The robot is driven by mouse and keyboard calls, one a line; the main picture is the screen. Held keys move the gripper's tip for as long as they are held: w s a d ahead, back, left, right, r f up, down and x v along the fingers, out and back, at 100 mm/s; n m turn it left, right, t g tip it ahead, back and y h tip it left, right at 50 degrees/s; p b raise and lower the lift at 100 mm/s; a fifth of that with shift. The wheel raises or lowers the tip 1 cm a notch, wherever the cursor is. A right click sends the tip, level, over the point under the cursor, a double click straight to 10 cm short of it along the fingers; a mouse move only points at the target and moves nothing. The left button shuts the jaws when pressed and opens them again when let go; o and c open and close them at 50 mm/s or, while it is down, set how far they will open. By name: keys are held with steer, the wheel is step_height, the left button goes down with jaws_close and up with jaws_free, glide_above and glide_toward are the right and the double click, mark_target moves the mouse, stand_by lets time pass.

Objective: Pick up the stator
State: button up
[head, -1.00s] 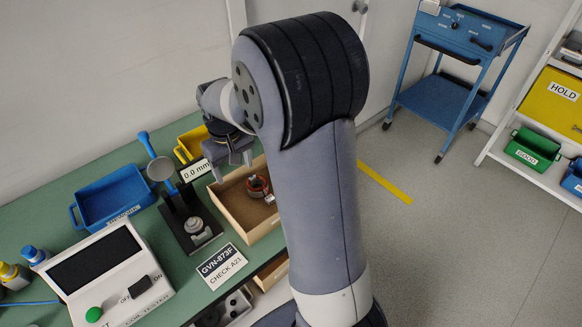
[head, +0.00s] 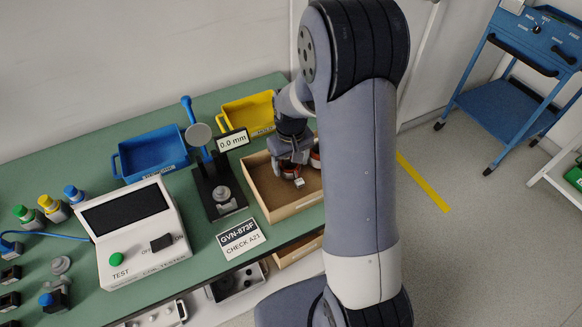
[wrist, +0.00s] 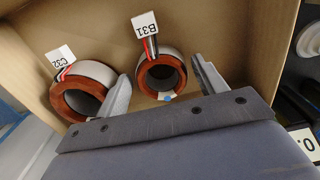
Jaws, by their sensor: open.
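Two stators with copper-red windings and grey rings lie in a cardboard box (head: 300,205). In the wrist view, the stator tagged B31 (wrist: 146,80) lies between my open gripper's fingers (wrist: 161,72), one finger on each side. The stator tagged C32 (wrist: 92,72) lies to its left, close to the outer side of the left finger. I cannot tell whether the fingers touch either stator. In the head view, my gripper (head: 290,160) is down at the box and partly hides the stators (head: 291,172).
The box walls stand close around my gripper. Left of the box are a gauge stand (head: 222,195) with a 0.0 mm display, a blue bin (head: 152,155) and a tester (head: 140,230). A yellow bin (head: 247,113) stands behind. A GVN-873F CHECK A21 card (head: 240,237) lies in front.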

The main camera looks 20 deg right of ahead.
steer(key=shift+f, duration=1.2)
steer(key=shift+c, duration=0.4)
steer(key=c, duration=0.9)
